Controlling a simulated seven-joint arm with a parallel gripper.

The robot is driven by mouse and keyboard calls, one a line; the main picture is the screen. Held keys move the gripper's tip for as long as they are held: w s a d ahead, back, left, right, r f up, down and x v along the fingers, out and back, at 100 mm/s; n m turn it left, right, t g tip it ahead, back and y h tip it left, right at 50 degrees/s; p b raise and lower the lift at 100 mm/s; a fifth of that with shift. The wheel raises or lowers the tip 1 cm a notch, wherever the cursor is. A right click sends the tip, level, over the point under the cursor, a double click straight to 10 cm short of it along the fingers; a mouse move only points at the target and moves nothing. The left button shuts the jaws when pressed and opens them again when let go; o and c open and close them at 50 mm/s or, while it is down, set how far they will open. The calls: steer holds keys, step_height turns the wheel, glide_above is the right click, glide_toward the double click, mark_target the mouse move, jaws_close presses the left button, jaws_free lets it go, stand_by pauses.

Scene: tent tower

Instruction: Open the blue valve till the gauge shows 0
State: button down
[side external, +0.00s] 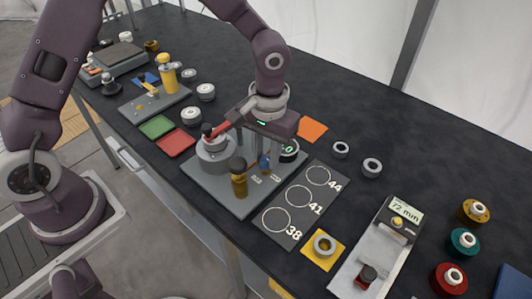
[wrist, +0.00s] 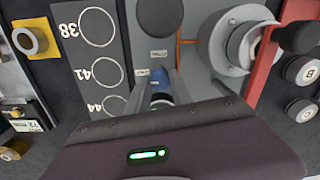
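The blue valve (side external: 264,162) stands on a grey base plate (side external: 228,199), beside the round gauge (side external: 289,149). A green 0 shows on the gauge's dark face; my gripper covers part of it, so I cannot read the whole display. My gripper (side external: 268,149) points down over the valve. I see no clear contact.
A measuring device reading 72 mm (side external: 378,247) stands at the front right.

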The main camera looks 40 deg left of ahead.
stand_by(0.3)
steer(key=m, duration=0.9)
steer(key=shift+m, duration=0.3)
steer(key=m, duration=0.4)
steer(key=shift+m, duration=2.1)
steer(key=c, duration=1.1)
jaws_free()
steer(key=shift+c, duration=0.2)
